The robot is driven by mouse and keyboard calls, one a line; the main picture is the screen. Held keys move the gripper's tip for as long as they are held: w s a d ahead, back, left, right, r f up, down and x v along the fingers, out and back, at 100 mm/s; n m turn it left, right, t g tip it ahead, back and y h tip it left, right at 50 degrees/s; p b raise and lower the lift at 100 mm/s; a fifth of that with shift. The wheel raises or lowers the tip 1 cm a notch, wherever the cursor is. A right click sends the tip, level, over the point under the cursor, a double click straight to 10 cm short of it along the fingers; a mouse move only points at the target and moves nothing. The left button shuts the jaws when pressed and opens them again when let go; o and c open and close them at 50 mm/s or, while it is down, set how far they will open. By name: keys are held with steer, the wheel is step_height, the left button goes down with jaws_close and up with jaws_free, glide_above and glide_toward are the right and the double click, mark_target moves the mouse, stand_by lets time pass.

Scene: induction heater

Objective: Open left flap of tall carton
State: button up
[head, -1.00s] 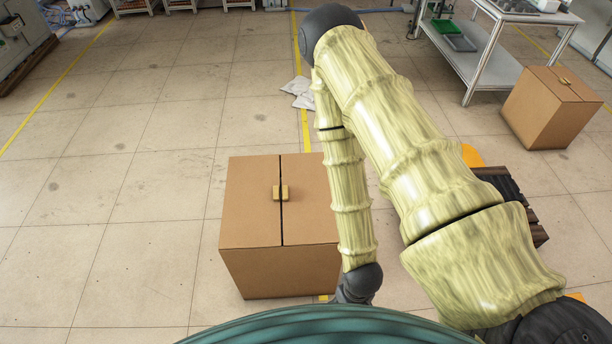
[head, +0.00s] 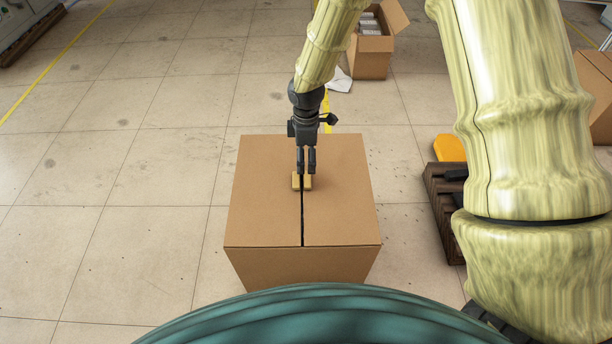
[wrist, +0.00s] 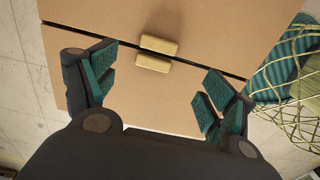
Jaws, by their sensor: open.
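The tall brown carton (head: 252,215) stands on the floor in front of me, with its top closed. Its left flap (head: 262,165) and right flap (head: 340,190) lie flat, with a dark seam between them. A small yellowish handle block sits on each flap beside the seam. The left block (head: 296,182) shows lower in the wrist view (wrist: 153,63), and the right block (wrist: 158,46) shows above it. My gripper (head: 306,172) is over the blocks, pointing down. In the wrist view its open fingers (wrist: 158,95) are spread wide with nothing between the pads.
An open carton (head: 371,58) with pale contents stands behind to the right, and a white crumpled sheet (head: 339,80) lies near it. Another carton (head: 598,95) is at the right edge. The left floor is clear.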

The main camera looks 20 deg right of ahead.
mark_target(307, 179)
steer(key=f, duration=0.9)
steer(key=shift+w+d, duration=0.1)
steer(key=shift+d, duration=0.25)
steer(key=shift+f, duration=0.8)
steer(key=shift+c, duration=0.2)
steer(key=c, duration=1.3)
steer(key=shift+c, duration=0.6)
steer(key=shift+r, duration=0.2)
